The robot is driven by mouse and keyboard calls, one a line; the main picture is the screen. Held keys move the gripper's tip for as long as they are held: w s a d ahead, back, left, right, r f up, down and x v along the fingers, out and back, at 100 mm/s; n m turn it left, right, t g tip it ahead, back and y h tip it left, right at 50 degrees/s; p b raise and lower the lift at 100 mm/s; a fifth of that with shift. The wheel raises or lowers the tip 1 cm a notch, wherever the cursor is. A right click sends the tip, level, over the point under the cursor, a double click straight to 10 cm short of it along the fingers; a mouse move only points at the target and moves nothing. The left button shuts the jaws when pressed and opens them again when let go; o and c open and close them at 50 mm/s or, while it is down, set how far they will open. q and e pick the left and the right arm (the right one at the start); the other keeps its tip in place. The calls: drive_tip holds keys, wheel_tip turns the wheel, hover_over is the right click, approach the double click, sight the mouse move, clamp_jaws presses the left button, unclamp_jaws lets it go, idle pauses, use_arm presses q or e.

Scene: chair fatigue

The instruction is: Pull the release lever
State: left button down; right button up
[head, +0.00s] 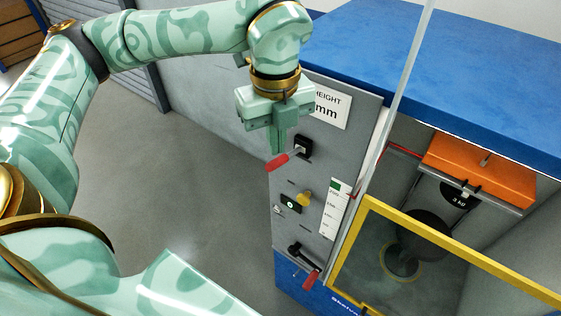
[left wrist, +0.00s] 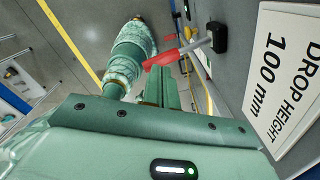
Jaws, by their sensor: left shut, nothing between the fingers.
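The grey machine panel carries an upper lever with a red handle (head: 278,162) on a black mount (head: 303,145). A second lever with a red handle (head: 311,281) sits low on the panel. No label shows which one is the release lever. My left gripper (head: 279,145) is shut and empty, its fingers pointing down just above the upper red handle. In the left wrist view the upper red handle (left wrist: 162,58) lies across the far end of my shut fingers (left wrist: 166,90); I cannot tell whether they touch. My right gripper is not in view.
A yellow-framed door (head: 440,240) stands right of the panel, with an orange block (head: 480,170) behind. A yellow knob (head: 304,198) and green-marked switch (head: 290,204) sit between the levers. The blue machine top (head: 440,70) is above. Grey floor (head: 190,200) left is clear.

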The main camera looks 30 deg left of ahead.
sight(276, 159)
use_arm(q)
drive_tip(key=shift+f, duration=0.15)
drive_tip(key=shift+f+b, duration=3.1)
drive_tip(key=shift+f, duration=0.1)
drive_tip(key=shift+r+p, duration=0.45)
drive_tip(key=shift+r, duration=0.15)
drive_tip(key=r+p, duration=0.1)
drive_tip(key=r, duration=0.1)
drive_tip(key=s+r+p, duration=0.1)
drive_tip(key=r+p, duration=0.1)
drive_tip(key=r, duration=0.1)
drive_tip(key=s+r+p, duration=0.1)
drive_tip(key=r, duration=0.2)
drive_tip(key=shift+r, duration=0.1)
